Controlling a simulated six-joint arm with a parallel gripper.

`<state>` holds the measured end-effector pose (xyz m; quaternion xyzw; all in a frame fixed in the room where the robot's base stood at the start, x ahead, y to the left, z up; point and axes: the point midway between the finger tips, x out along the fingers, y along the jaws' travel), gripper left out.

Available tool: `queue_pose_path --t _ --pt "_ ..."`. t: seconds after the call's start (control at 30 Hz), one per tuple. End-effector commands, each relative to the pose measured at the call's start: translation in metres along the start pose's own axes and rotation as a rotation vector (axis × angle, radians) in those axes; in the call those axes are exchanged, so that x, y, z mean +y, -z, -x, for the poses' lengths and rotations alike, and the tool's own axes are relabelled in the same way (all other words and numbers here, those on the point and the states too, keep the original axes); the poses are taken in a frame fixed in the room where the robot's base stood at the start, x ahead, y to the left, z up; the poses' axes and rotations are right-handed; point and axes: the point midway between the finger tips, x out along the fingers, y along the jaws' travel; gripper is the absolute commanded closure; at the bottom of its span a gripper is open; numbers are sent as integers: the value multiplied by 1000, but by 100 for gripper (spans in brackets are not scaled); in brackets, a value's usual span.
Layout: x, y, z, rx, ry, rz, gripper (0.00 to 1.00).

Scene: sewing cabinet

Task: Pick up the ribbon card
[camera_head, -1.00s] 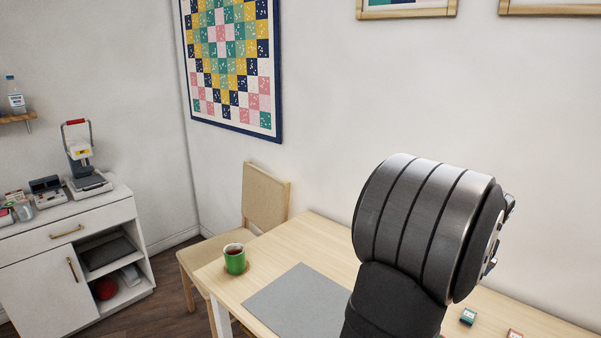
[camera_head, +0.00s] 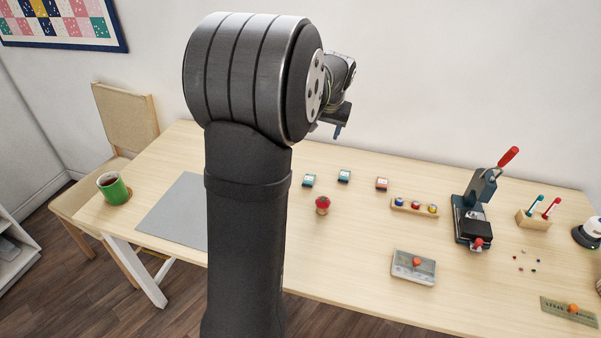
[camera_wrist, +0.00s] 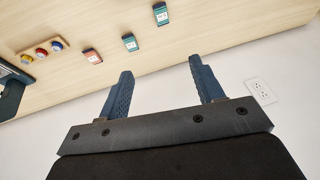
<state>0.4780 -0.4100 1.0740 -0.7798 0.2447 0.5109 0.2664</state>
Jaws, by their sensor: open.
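Three small cards or packs with white labels lie in a loose row on the wooden table: a teal one (camera_head: 308,181), a green one (camera_head: 344,176) and an orange one (camera_head: 382,184). They also show in the wrist view as teal (camera_wrist: 160,14), green (camera_wrist: 130,42) and orange (camera_wrist: 92,56). I cannot tell which is the ribbon card. My gripper (camera_head: 337,131) is above the table's back, apart from all of them. In the wrist view its blue fingers (camera_wrist: 160,80) are spread and empty.
A red pincushion-like item (camera_head: 322,205), a bobbin rack (camera_head: 414,207), a clear-lidded box (camera_head: 413,270), a press (camera_head: 474,215) and a pen stand (camera_head: 536,216) stand on the table (camera_head: 350,245). A grey mat (camera_head: 175,212) and green mug (camera_head: 112,188) are at left. The wall is close behind.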

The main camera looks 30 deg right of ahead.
Motion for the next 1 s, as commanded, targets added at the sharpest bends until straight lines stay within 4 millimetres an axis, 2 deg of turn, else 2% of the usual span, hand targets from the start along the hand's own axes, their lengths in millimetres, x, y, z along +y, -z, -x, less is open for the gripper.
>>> queue_pose_path --t 0.2,0.3,0.5,0.63,1.0 --pt "-24 6 -79 -43 -94 18 39" --pt "-33 7 -109 -47 -131 27 39" --pt "-41 7 -138 -47 -163 35 39" --pt "-37 6 -159 -48 -165 35 39" --pt "-24 2 -234 -48 -164 35 39"
